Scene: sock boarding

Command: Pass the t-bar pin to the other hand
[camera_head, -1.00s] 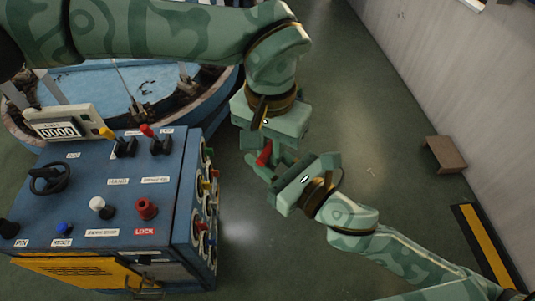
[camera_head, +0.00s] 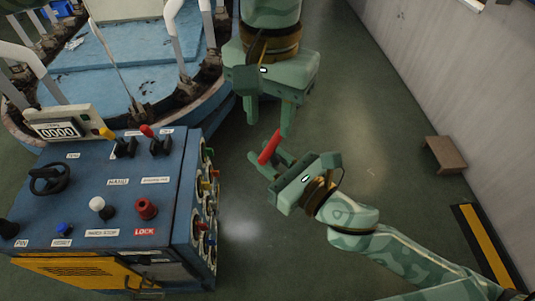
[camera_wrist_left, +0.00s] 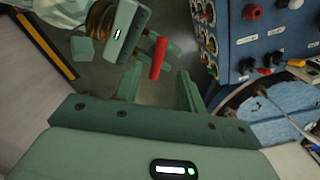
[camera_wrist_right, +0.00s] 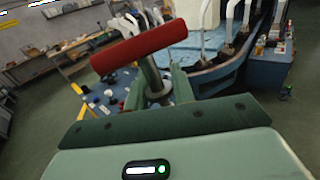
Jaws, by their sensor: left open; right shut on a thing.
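The t-bar pin has a red cross handle (camera_head: 269,147) and a metal shank (camera_wrist_right: 152,75). My right gripper (camera_head: 270,164) is shut on the pin, with the red handle standing out beyond its fingers. In the right wrist view the handle (camera_wrist_right: 139,51) lies tilted across the fingertips. My left gripper (camera_head: 270,122) is open and empty, above the pin in the head view and apart from it. In the left wrist view the red handle (camera_wrist_left: 158,58) shows between and beyond the left fingers (camera_wrist_left: 158,85).
A blue control console (camera_head: 110,200) with levers, knobs and labels stands at the left. Behind it is a blue round platform (camera_head: 110,60) with white rails. A wall (camera_head: 450,90) and a small brown step (camera_head: 445,153) are at the right. The floor between is clear.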

